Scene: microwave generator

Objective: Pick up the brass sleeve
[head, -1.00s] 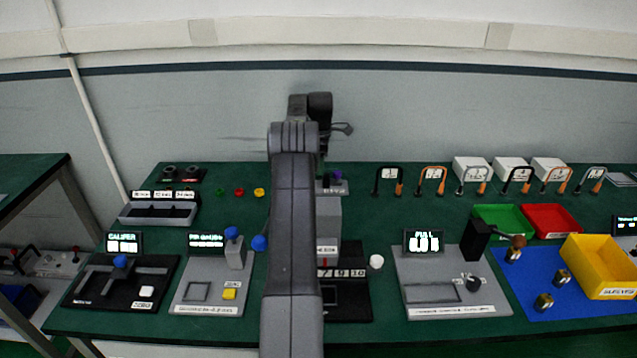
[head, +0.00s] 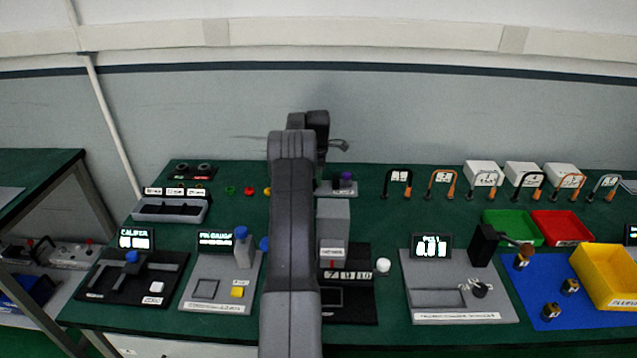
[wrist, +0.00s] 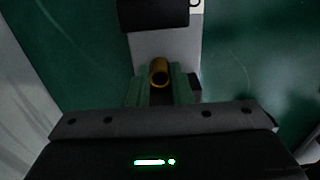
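In the wrist view the brass sleeve (wrist: 159,71) is a short golden tube with a dark hollow end facing the camera. It sits between the greenish fingertips of my gripper (wrist: 160,84), which appear to touch it on both sides. A pale grey plate and a dark block lie behind it in that view. In the head view my arm stands in the middle of the picture and its far end is above the back of the bench. The fingers and the sleeve cannot be made out there.
The green bench (head: 390,335) carries gauge stations, including a grey one (head: 415,290) with a lit display. A blue mat (head: 530,285) holds several small brass-coloured parts beside a yellow bin (head: 608,280). Green (head: 512,230) and red (head: 562,230) trays stand behind. A wall closes the back.

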